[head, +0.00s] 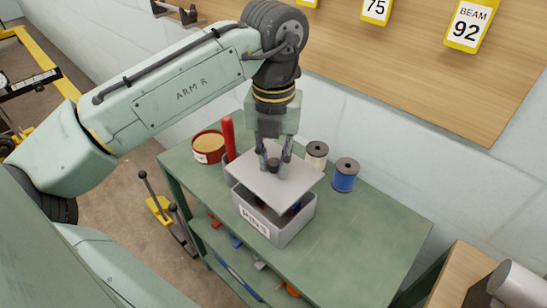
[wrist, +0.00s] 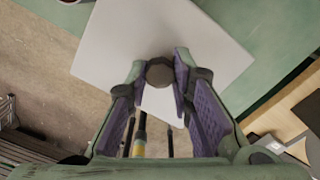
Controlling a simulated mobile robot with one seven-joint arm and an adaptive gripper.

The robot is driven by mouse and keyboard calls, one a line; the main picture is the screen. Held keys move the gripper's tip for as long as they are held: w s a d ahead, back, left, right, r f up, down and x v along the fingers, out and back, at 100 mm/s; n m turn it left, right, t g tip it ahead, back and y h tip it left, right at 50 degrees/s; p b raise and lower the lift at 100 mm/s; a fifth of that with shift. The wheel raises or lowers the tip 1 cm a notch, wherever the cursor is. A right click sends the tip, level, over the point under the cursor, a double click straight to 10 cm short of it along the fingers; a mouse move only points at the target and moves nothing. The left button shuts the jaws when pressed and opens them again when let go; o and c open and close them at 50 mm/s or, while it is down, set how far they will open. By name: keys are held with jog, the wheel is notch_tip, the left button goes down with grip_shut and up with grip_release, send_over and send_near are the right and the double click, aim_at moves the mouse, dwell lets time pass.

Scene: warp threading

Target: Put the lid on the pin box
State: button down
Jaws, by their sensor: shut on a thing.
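The pin box (head: 272,226) is a grey open-topped box with a white label, standing on the green table. The lid (head: 291,187) is a flat grey plate with a dark round knob (head: 273,164). My gripper (head: 273,158) is shut on the knob and holds the lid over the box. The lid is turned relative to the box rim and sits above it, with a gap showing the dark inside at the right. In the wrist view the knob (wrist: 159,72) is between the fingertips and the lid (wrist: 205,50) hides the box.
On the green table (head: 365,240), a red tin (head: 208,148) and a red-handled tool (head: 229,138) stand behind left of the box. The table's right front is clear. A shelf below holds small items.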

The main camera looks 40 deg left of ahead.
aim_at(273, 177)
notch_tip(273, 177, down, 4)
jog(key=b, duration=0.3)
jog(key=shift+r, duration=0.2)
jog(key=shift+f, duration=0.8)
jog(key=shift+f+p, duration=0.45)
jog(key=shift+p, duration=0.05)
dwell(1.4)
jog(key=c, duration=1.3)
grip_release()
jog(key=shift+c, duration=0.2)
jog(key=o, duration=0.5)
